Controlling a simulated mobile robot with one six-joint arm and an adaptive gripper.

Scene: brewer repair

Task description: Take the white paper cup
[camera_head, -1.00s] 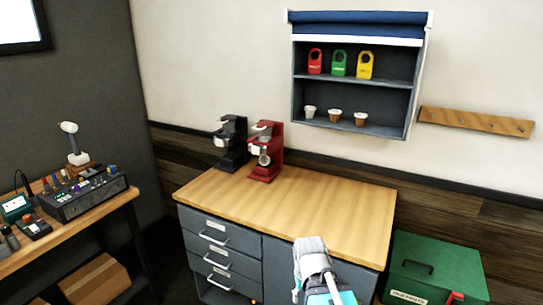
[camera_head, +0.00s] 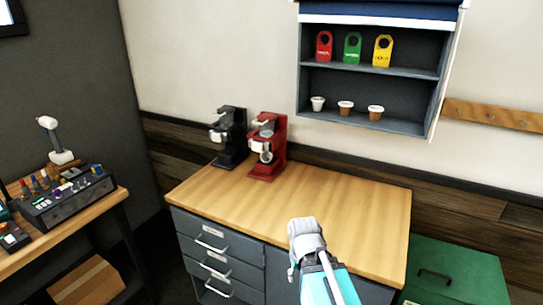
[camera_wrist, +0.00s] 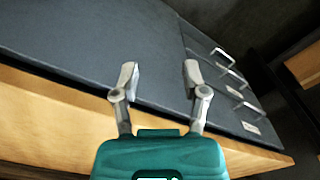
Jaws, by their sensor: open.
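A small white cup (camera_head: 318,103) stands at the left of the lower shelf in the wall cabinet, left of two brown-and-white cups (camera_head: 346,107). I cannot tell whether it is paper. My arm's end shows low in the head view, in front of the counter and well below and away from the cups. In the wrist view my gripper (camera_wrist: 160,78) is open and empty, with its two fingers apart in front of the grey cabinet front. The cups do not show in the wrist view.
The wooden counter (camera_head: 340,205) holds a black brewer (camera_head: 232,138) and a red brewer (camera_head: 268,148); its right part is clear. Red, green and yellow tags (camera_head: 352,47) stand on the upper shelf. A green box (camera_head: 455,270) is right of the counter.

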